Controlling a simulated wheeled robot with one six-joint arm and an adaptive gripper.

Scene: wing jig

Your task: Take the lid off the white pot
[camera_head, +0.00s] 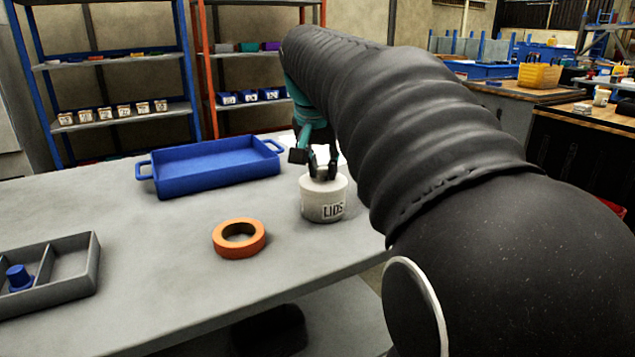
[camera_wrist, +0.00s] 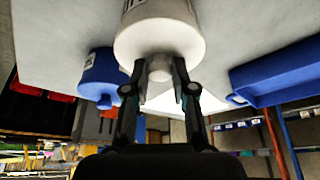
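The white pot (camera_head: 323,204), labelled "LIDS", stands upright on the grey table, and it also shows in the wrist view (camera_wrist: 150,22). Its white lid (camera_wrist: 160,42) sits on top, with a small round knob (camera_wrist: 160,68) in the middle. My gripper (camera_head: 322,172) points down at the lid from above. In the wrist view its two dark fingertips (camera_wrist: 160,75) stand on either side of the knob, very close to it. I cannot tell whether they touch it or leave a small gap.
A blue pot (camera_wrist: 100,78) with a knob stands near the white pot. An orange ring (camera_head: 239,239) lies in front left. A blue tray (camera_head: 215,170) is behind left, and a grey divided box (camera_head: 75,270) holding a blue piece (camera_head: 18,277) is at the left edge.

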